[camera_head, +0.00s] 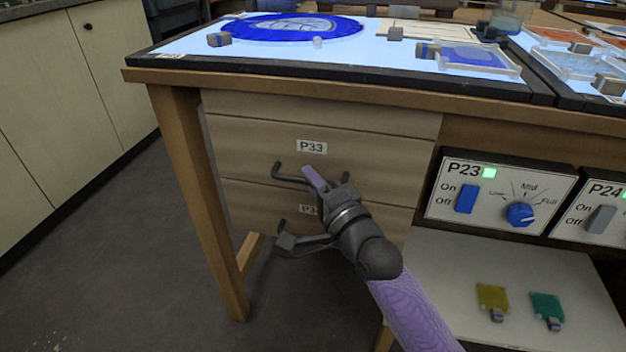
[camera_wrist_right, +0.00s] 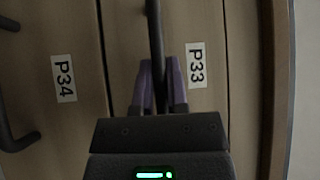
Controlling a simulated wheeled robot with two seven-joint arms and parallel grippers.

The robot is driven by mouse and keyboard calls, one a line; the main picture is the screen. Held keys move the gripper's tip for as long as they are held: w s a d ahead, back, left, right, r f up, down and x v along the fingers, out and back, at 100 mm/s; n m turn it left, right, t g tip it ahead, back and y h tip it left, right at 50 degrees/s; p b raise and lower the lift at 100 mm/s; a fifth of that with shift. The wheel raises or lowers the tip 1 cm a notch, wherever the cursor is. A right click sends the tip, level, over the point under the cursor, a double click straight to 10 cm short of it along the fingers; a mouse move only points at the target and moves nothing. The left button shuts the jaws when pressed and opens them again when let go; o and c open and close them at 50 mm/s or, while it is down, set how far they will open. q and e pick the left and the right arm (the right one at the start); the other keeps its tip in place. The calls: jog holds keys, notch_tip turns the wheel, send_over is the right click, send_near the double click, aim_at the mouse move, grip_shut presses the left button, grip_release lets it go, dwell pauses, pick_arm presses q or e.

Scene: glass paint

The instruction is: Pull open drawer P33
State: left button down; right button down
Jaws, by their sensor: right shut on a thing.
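Drawer P33 (camera_head: 240,150) is a pale wood front with a white P33 label under the light-table top. Its label also shows in the right wrist view (camera_wrist_right: 195,66). The dark bar handle (camera_head: 290,178) of P33 sticks out below the label. My right gripper (camera_head: 316,180) has its purple fingers shut on this handle; the fingers hide part of it. In the right wrist view the handle (camera_wrist_right: 155,35) runs between the two fingers (camera_wrist_right: 160,82). I see no clear gap around the P33 front. My left gripper is not in view.
Drawer P34 (camera_head: 245,205) is below, its label partly hidden by my right gripper. A table leg (camera_head: 195,190) stands left of the drawers. Panel P23 (camera_head: 500,195) with a switch and knob is to the right. Floor (camera_head: 120,260) at the left is clear.

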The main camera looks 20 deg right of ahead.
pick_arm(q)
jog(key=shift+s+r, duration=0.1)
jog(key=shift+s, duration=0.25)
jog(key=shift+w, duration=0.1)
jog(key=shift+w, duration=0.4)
